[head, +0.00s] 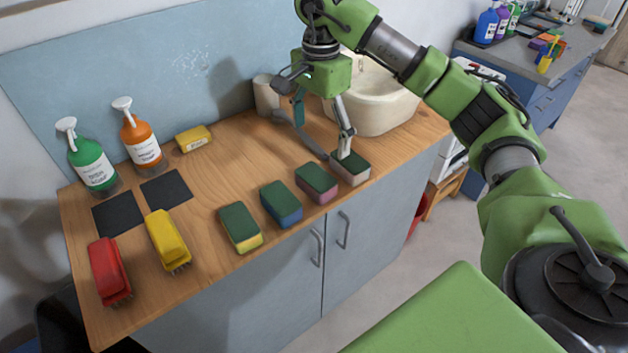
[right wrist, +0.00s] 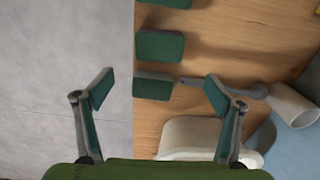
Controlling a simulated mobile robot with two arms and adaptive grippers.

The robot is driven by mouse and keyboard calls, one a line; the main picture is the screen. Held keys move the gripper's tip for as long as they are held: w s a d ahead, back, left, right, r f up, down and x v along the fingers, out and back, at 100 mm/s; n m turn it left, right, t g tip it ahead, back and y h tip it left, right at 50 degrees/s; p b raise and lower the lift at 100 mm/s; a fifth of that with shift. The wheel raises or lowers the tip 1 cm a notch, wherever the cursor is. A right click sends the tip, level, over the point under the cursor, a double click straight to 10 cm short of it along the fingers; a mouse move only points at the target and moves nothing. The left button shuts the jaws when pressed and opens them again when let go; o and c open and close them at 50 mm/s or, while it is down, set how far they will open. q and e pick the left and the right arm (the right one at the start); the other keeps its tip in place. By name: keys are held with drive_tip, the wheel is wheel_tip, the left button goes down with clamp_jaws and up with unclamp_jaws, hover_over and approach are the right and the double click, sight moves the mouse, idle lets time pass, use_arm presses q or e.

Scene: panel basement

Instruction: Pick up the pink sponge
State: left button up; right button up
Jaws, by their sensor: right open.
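The pink sponge (head: 317,185) has a dark green top and lies on the wooden counter, third from the left in a row of sponges. It appears to be the middle green-topped block (right wrist: 160,46) in the right wrist view. My right gripper (head: 323,136) is open and empty above the counter, pointing down. In the right wrist view its fingertips (right wrist: 159,91) lie either side of the beige sponge (right wrist: 153,86), with the pink sponge just beyond them. The beige sponge also shows in the head view (head: 352,170), partly behind one finger. My left gripper is not in view.
The blue sponge (head: 283,207) and yellow sponge (head: 243,232) lie left of the pink one, near the front edge. A white basin (head: 385,100), a cup (head: 265,95) and a grey long-handled thing (head: 301,136) are close to my right gripper. Brushes and bottles stand left.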

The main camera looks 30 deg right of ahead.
sight(320, 173)
wheel_tip(320, 173, down, 7)
drive_tip(key=shift+p, duration=0.4)
drive_tip(key=shift+s+f+p, duration=0.1)
drive_tip(key=shift+f+p, duration=0.2)
drive_tip(key=shift+f, duration=0.25)
wheel_tip(320, 173, down, 4)
drive_tip(key=shift+r+p, duration=0.15)
drive_tip(key=shift+p, duration=0.5)
drive_tip(key=shift+f, duration=0.35)
drive_tip(key=shift+c, duration=0.2)
drive_tip(key=c, duration=0.8)
